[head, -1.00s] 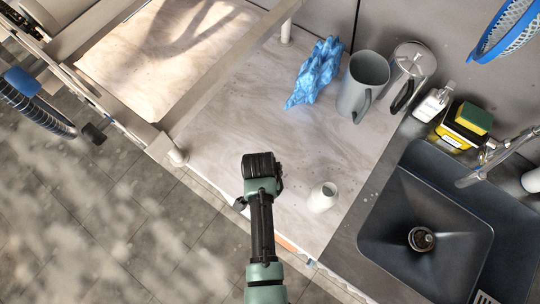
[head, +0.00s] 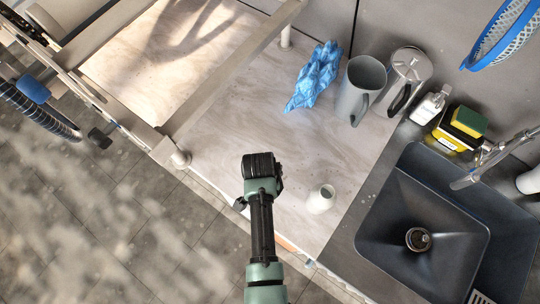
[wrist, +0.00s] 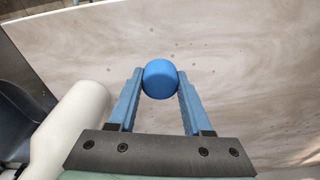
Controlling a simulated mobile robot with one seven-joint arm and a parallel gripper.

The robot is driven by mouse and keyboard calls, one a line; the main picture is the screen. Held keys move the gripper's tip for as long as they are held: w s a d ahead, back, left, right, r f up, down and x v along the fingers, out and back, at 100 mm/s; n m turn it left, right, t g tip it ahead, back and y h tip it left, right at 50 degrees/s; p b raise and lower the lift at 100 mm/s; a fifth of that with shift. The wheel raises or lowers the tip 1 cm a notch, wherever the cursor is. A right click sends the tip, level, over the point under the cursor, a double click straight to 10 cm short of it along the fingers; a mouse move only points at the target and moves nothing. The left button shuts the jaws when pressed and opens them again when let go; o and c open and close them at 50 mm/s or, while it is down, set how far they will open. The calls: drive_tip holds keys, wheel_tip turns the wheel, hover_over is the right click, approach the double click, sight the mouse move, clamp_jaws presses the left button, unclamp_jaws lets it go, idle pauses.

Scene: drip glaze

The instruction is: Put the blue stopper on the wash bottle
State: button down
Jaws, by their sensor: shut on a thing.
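The blue stopper (wrist: 160,79) is a rounded blue piece between the fingertips of my gripper (wrist: 159,88) in the wrist view. My gripper is shut on it and holds it over the pale counter. The white wash bottle (head: 320,199) stands upright on the counter, just right of my arm's end in the head view. It also shows at the left of the wrist view (wrist: 72,125), beside the gripper and apart from the stopper. In the head view my wrist hides the fingers and the stopper.
The marbled counter (head: 240,120) left of the bottle is clear.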

drive_tip(key=shift+r+p, duration=2.5)
drive_tip(key=shift+r, duration=0.05)
